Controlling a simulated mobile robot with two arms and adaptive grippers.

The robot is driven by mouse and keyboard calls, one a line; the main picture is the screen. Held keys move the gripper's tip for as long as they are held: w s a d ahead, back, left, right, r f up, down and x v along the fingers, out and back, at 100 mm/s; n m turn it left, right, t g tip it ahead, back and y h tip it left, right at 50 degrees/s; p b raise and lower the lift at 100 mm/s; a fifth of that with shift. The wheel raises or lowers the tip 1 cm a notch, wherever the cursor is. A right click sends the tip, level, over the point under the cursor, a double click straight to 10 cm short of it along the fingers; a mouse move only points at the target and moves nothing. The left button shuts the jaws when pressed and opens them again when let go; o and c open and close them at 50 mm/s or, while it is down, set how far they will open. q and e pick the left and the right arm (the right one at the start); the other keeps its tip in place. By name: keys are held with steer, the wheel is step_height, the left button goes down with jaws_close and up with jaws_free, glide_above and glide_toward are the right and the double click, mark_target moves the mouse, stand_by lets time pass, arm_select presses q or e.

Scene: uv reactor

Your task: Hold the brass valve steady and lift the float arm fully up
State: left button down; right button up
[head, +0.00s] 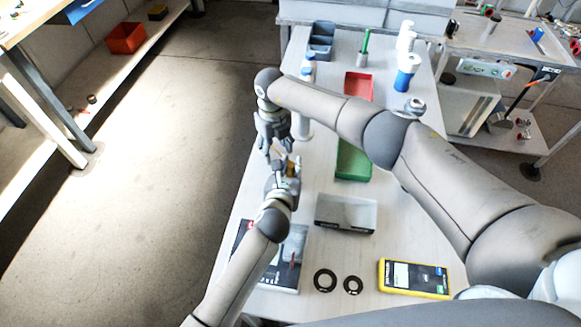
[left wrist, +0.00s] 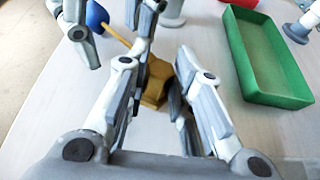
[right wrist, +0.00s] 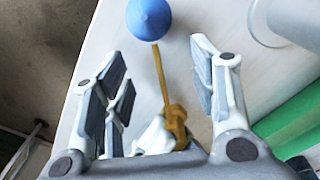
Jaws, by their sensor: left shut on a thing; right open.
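The brass valve (left wrist: 155,84) is between the fingers of my left gripper (left wrist: 162,72), which is shut on it. In the head view the valve (head: 292,168) is a small gold spot, mostly hidden by that gripper (head: 284,168). The thin float arm (right wrist: 160,76) runs from the valve body to a blue float ball (right wrist: 148,19). My right gripper (right wrist: 158,62) is open, one finger on each side of the float arm and not visibly touching it. In the left wrist view the ball (left wrist: 97,15) sits between the right gripper's fingers.
A white cylinder (right wrist: 262,22) stands right of the right gripper. A yellow multimeter (head: 414,278) and two black rings (head: 325,280) lie near the front.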

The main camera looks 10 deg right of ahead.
steer(key=shift+r, duration=3.55)
arm_select(q)
steer(key=c, duration=1.2)
jaws_free()
steer(key=v, duration=1.2)
steer(key=shift+r, duration=0.1)
